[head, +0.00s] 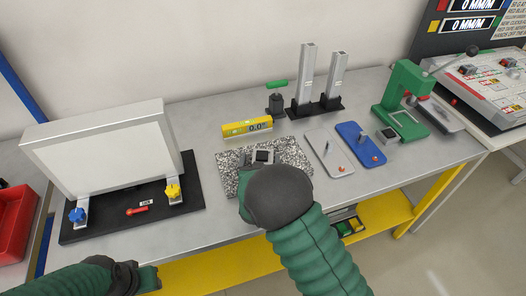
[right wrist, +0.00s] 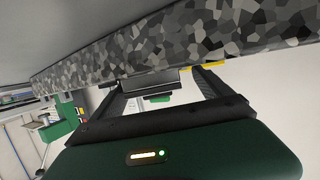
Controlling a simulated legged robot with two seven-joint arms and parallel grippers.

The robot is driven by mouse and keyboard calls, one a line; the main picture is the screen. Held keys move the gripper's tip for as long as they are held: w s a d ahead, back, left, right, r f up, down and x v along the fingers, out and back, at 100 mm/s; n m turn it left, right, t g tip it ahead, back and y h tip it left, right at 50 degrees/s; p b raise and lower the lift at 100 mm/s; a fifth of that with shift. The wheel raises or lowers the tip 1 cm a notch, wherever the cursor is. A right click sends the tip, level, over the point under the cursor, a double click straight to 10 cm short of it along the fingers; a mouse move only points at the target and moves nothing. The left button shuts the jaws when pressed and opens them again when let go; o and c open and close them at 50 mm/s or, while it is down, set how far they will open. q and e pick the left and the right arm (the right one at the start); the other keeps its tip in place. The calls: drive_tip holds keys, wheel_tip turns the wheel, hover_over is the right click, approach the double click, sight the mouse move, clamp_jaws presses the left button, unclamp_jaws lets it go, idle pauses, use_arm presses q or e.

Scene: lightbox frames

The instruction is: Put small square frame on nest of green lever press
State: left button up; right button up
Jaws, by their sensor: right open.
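The small square frame (head: 263,155), grey with a dark middle, appears to lie on the speckled plate (head: 228,181) in the head view. My right gripper (head: 259,160) is open there, low over the plate. In the right wrist view a dark grey piece (right wrist: 150,81), apparently the frame, sits between the spread fingers against the speckled plate; contact cannot be told. The green lever press (head: 405,92) stands at the back right, with a small grey square block (head: 387,134), apparently its nest, at its front left. My left gripper (head: 148,278) is low at the lower left; its jaws are unclear.
A lightbox (head: 100,148) on a black base stands left. A yellow level (head: 247,127) and two grey columns (head: 306,78) are behind the plate. A white tray (head: 329,153) and a blue tray (head: 361,146) lie between plate and press. The front right bench is clear.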

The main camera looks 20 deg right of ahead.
drive_tip(key=shift+d, duration=0.25)
drive_tip(key=shift+s+d+r, duration=0.1)
drive_tip(key=shift+s+r, duration=0.6)
drive_tip(key=shift+s, duration=0.15)
drive_tip(key=shift+c, duration=1.4)
drive_tip(key=shift+s, duration=0.1)
drive_tip(key=shift+c, duration=1.1)
drive_tip(key=shift+w+a+f, duration=0.25)
drive_tip(key=shift+w+f, duration=0.05)
drive_tip(key=shift+w, duration=0.1)
drive_tip(key=c, duration=0.5)
drive_tip(key=shift+c, duration=1.2)
use_arm(q)
drive_tip(key=shift+s+d+r, duration=0.15)
drive_tip(key=shift+s+r, duration=0.2)
drive_tip(key=shift+s, duration=0.25)
use_arm(e)
drive_tip(key=shift+s+d, duration=0.1)
drive_tip(key=c, duration=0.5)
drive_tip(key=shift+r, duration=0.15)
